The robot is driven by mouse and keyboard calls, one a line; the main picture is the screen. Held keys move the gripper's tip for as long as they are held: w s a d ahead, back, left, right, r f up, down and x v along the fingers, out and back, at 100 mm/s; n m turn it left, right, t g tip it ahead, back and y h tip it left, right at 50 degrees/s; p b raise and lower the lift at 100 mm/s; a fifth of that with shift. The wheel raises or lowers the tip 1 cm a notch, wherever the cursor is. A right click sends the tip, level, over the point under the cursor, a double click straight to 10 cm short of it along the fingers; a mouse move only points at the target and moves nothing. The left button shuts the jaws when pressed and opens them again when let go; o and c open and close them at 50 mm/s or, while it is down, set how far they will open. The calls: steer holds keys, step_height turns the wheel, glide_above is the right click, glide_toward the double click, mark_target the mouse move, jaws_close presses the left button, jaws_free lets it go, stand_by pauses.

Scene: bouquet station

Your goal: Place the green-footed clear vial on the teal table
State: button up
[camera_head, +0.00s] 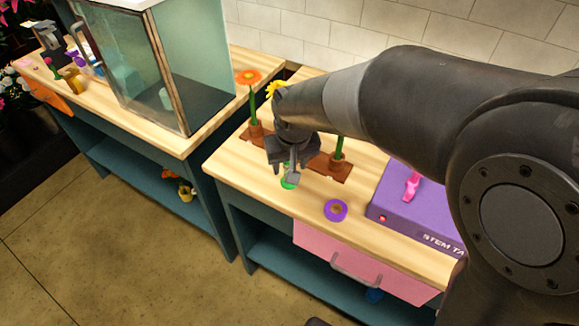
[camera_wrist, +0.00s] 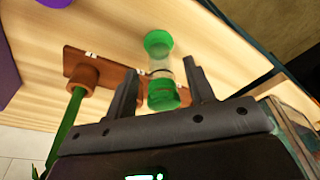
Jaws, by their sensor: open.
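The green-footed clear vial (camera_wrist: 161,62) shows in the wrist view with a green end at each side of its clear middle. Its nearer end lies between the two spread fingers of my gripper (camera_wrist: 163,72). In the head view a bit of the vial's green (camera_head: 289,183) shows just below my gripper (camera_head: 291,168), over the front part of the right table's wooden top (camera_head: 245,165). My gripper is open, and the fingers do not look closed on the vial. Both tables have teal frames; the left table (camera_head: 150,133) stands apart across a narrow gap.
A brown rack (camera_head: 325,168) with flower stems stands behind my gripper. A purple ring-shaped item (camera_head: 335,210) and a purple box (camera_head: 415,212) lie to the right. A glass case (camera_head: 150,60) fills much of the left table; its front strip has bare wood.

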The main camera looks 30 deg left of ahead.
step_height(320, 180, up, 10)
steer(key=s+d, duration=0.1)
steer(key=shift+s+d+f, duration=0.15)
steer(key=shift+s+d, duration=0.05)
steer(key=shift+d, duration=0.05)
steer(key=w+d+r+m+t, duration=0.1)
steer(key=w+d+r+m, duration=0.1)
steer(key=d, duration=0.8)
steer(key=w+d+r+m+t, duration=0.1)
steer(key=d+r+m, duration=0.15)
steer(key=d, duration=0.85)
steer(key=s+d+m+t, duration=0.1)
steer(key=s+d, duration=0.3)
steer(key=d, duration=0.5)
steer(key=s+d+f+m+t+h, duration=0.1)
steer(key=s+d+m, duration=0.2)
steer(key=d, duration=0.5)
steer(key=shift+s+d+f+h, duration=0.15)
steer(key=shift+s+d+h, duration=0.2)
steer(key=shift+s, duration=0.5)
